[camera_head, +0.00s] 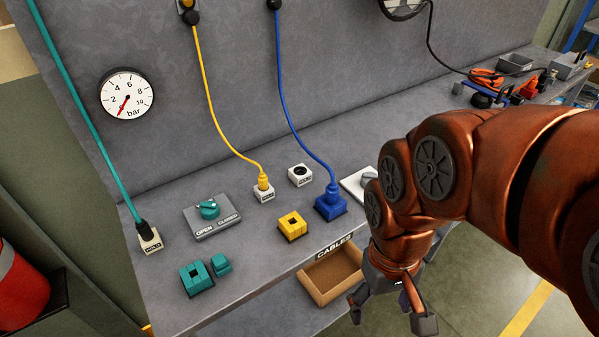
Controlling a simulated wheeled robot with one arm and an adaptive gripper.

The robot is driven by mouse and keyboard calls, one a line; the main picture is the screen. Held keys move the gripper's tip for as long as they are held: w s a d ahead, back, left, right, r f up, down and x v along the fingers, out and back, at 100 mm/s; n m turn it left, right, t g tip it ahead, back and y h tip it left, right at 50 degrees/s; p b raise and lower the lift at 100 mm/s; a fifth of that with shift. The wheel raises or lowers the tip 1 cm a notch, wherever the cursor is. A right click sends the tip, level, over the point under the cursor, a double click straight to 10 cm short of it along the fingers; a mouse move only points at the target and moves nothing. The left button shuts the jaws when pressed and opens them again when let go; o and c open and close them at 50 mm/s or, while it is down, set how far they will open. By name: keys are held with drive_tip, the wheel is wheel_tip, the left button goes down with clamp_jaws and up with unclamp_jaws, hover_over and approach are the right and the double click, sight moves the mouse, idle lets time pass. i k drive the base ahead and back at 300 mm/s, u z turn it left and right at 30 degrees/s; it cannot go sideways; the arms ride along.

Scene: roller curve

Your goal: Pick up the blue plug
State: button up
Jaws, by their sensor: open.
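The blue plug (331,192) sits upright in a blue socket block (331,211) on the grey bench. Its blue cable (291,110) runs up to the wall behind.
An empty holder (300,174) stands behind the blue plug. A yellow plug (263,182) and a teal cable's plug (144,230) stand in holders. A yellow block (292,226) and teal block (197,279) are in front.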

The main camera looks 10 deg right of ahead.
sight(332, 192)
drive_tip(key=u, duration=2.85)
drive_tip(key=k, duration=0.7)
drive_tip(key=z, duration=0.85)
